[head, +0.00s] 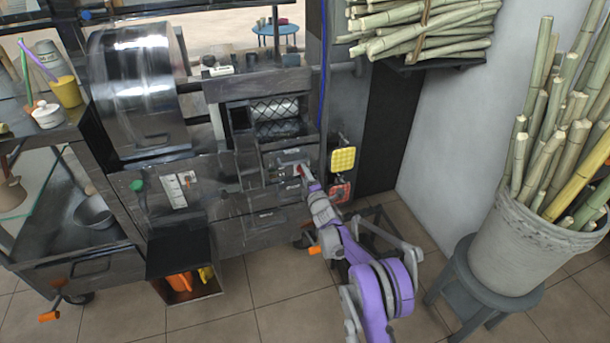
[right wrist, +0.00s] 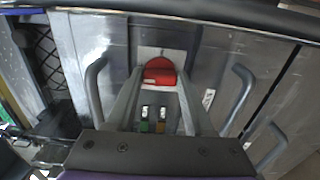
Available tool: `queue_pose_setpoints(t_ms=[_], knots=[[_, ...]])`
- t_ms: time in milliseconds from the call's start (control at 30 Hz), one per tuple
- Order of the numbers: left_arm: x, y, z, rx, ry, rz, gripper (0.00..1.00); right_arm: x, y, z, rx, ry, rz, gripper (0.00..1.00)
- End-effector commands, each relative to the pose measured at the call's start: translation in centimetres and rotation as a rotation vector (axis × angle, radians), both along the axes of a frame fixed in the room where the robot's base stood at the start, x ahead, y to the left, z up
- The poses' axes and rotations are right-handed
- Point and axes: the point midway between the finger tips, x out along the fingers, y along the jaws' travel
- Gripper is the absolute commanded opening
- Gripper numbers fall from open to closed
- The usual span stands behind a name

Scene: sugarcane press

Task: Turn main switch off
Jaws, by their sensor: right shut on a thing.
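The main switch shows as a red knob (right wrist: 160,72) on a pale plate in the right wrist view. In the head view it is a small red spot (head: 298,169) on the machine's front panel, partly hidden by my gripper. My right gripper (right wrist: 160,84) is shut on the red knob, with one finger on each side of it. It also shows in the head view (head: 304,174), reaching the panel from below right. A green button and an orange one (right wrist: 160,126) sit below the knob, between my fingers. My left gripper is in neither view.
Metal handles (right wrist: 240,95) stand on both sides of the switch. A yellow box (head: 343,159) and a red box (head: 340,192) hang right of the panel. A bucket of cane (head: 530,245) stands on a stool at the right. Tiled floor (head: 240,315) lies open in front.

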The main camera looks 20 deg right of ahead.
Motion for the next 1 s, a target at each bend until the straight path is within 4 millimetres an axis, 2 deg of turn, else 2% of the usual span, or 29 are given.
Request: queue_pose_setpoints(t_ms=[100,133,300,533,667,1000], knots=[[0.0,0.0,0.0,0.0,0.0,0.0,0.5,-0.01,0.01,-0.03,-0.003,0.001,0.0,0.0],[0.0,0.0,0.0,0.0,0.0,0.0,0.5,-0.01,0.01,-0.03,-0.003,0.001,0.0,0.54],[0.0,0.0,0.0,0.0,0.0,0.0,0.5,-0.01,0.01,-0.03,-0.002,0.0,0.0,0.82],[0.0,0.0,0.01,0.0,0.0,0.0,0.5,0.0,0.0,-0.02,0.007,0.0,0.0,0.82],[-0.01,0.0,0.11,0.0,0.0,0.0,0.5,0.0,0.01,0.01,0.068,0.002,0.0,0.82],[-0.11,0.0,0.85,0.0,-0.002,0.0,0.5,-0.01,0.03,0.07,0.487,0.017,0.0,0.82]])
